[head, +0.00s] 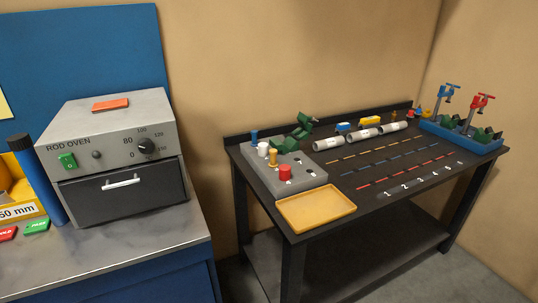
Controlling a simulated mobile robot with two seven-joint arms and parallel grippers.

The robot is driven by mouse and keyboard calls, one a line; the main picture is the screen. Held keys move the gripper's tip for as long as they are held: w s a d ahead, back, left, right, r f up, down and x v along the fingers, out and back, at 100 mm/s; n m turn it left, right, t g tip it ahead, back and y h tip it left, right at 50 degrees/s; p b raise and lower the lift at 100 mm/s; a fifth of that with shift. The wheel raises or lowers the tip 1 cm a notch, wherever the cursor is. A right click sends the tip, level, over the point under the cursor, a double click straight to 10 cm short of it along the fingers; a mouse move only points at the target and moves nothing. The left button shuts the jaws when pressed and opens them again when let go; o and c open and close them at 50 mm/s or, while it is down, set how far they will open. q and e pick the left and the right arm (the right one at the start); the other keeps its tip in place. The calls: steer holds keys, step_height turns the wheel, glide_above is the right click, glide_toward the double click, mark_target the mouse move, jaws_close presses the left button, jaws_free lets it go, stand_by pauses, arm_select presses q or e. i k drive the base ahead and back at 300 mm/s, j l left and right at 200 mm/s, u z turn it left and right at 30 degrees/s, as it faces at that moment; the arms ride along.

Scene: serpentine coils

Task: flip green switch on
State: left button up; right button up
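The green switch (67,161) is on the left of the front panel of the grey rod oven (100,150). It carries a small light mark, too small to read with certainty. The oven's black dial (146,146) is on the right of the panel, with a small brass knob (97,154) between it and the switch. The oven door (125,195) with its pale handle is below and closed. Neither of my grippers shows in the head view.
The oven stands on a grey-topped blue bench (150,247). A blue cylinder (38,185) with a black cap stands close to its left, with green and red tags nearby. A red block lies on the oven. A black table (345,200) at right holds a yellow tray (316,209) and tools.

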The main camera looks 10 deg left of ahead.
mark_target(68, 160)
steer(key=u, duration=1.55)
